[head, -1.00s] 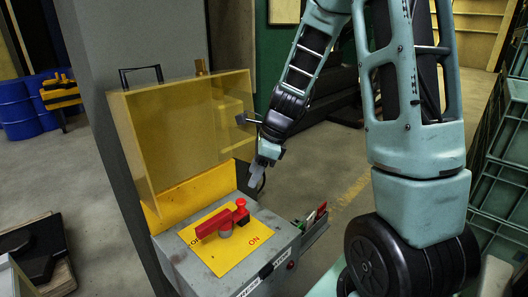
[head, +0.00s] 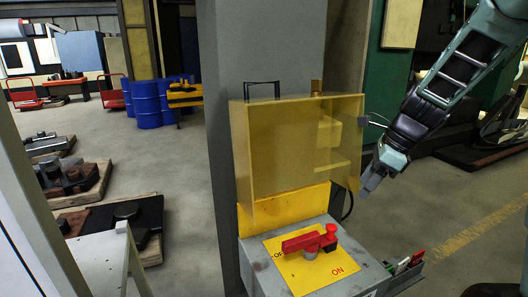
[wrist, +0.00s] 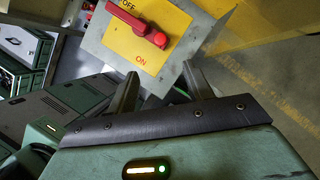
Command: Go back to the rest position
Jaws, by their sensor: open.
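My gripper (head: 371,180) hangs in the air just right of the raised yellow transparent cover (head: 275,150) in the head view. In the wrist view its two fingers (wrist: 163,82) are spread apart with nothing between them. The grey switch box (head: 262,275) stands below the cover, with a yellow plate (head: 333,262) on top marked OFF and ON. A red rotary handle (head: 303,242) lies across the plate, and its red knob end also shows in the wrist view (wrist: 158,39). The handle is apart from my gripper.
A grey column (head: 225,60) stands behind the box. Blue barrels (head: 147,104) and a yellow-black barrier (head: 184,95) are at the back. Pallets with metal parts (head: 75,180) lie at the left. A small holder with cards (head: 408,266) is on the box's right side.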

